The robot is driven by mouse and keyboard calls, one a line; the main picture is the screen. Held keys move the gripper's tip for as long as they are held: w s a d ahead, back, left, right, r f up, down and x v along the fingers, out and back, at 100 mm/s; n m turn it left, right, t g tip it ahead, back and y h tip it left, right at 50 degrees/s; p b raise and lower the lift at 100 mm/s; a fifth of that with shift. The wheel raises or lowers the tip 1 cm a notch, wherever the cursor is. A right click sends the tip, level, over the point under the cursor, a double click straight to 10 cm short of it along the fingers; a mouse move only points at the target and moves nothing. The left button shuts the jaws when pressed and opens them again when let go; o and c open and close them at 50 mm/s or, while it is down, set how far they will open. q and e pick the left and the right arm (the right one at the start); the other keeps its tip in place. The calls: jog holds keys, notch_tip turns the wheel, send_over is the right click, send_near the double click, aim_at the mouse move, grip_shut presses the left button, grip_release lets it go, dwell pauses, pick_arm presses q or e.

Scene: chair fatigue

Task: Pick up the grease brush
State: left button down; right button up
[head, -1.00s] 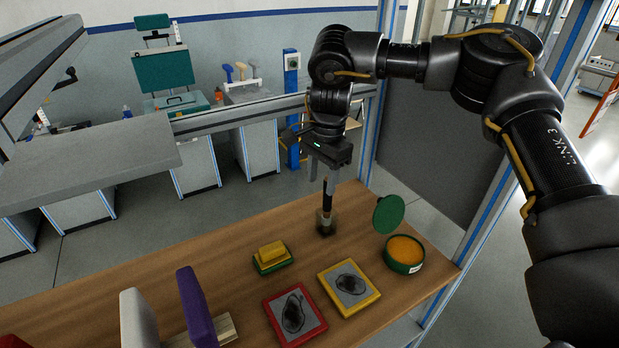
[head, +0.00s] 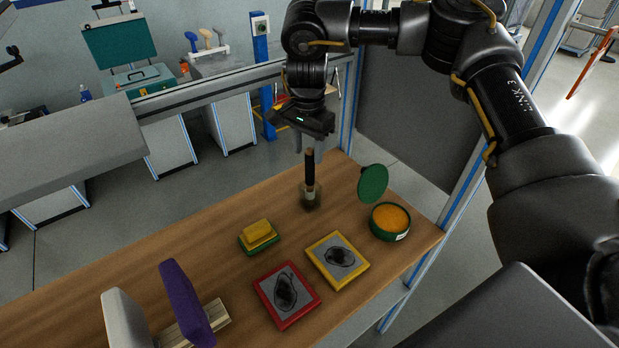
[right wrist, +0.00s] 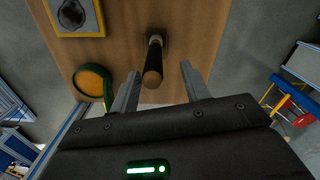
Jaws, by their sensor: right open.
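The grease brush (head: 310,172) has a dark handle with a wooden end and stands upright in a small clear jar (head: 312,200) on the wooden table. My right gripper (head: 310,145) points down just above it and is open. In the right wrist view, the brush handle (right wrist: 153,62) shows end-on between the two spread fingers of the gripper (right wrist: 160,70), with gaps on both sides. Its bristles are hard to make out in the jar. My left gripper is not in view.
A round green tin of orange grease (head: 390,221) with a raised lid (head: 373,184) stands right of the jar. A yellow-framed pad (head: 338,261), a red-framed pad (head: 286,295) and a yellow block on green (head: 259,236) lie nearer. Purple pad (head: 187,302) stands front left.

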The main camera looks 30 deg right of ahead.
aim_at(310, 166)
jog(key=shift+s+a+f, duration=0.1)
jog(key=shift+s+f, duration=0.1)
jog(key=shift+f, duration=0.15)
jog(key=f, duration=0.1)
jog(key=f+p, duration=0.1)
jog(key=f, duration=0.1)
jog(key=shift+s+d+f+p, duration=0.2)
jog(key=shift+s+f+p, duration=0.05)
jog(key=shift+p, duration=0.1)
jog(key=shift+f, duration=0.5)
jog(key=shift+a, duration=0.1)
grip_shut()
